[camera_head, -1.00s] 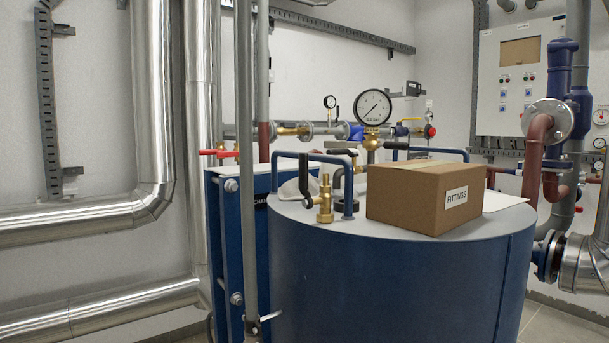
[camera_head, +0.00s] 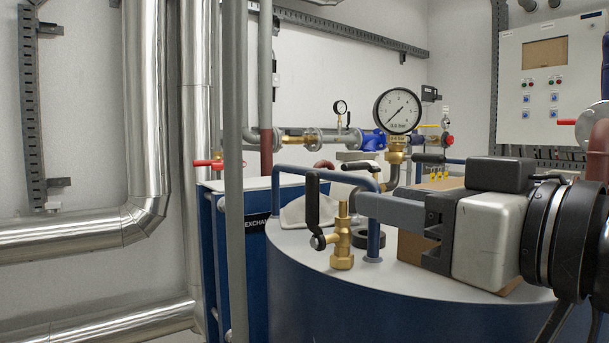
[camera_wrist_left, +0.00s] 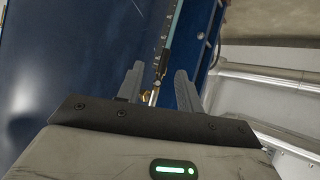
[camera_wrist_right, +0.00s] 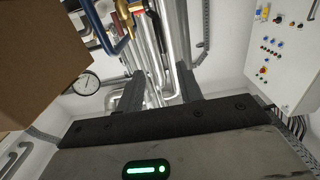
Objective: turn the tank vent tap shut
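The tank vent tap (camera_head: 342,245) is a small brass valve standing on top of the blue tank (camera_head: 400,309). Its black lever (camera_head: 312,200) points up on the tap's left side. My right gripper (camera_head: 362,206) reaches in from the right, its fingertips just right of the tap and in front of the blue hoop handle; the depth gap is unclear. In the right wrist view its fingers (camera_wrist_right: 158,92) are apart with nothing held. My left gripper is outside the head view. In its wrist view the fingers (camera_wrist_left: 157,88) are apart, beside the blue tank wall.
A cardboard box (camera_head: 414,250) on the tank is mostly hidden behind my right gripper. The blue hoop handle (camera_head: 374,235) stands right beside the tap. A pressure gauge (camera_head: 397,111) rises behind. A grey vertical pipe (camera_head: 233,180) stands left of the tank.

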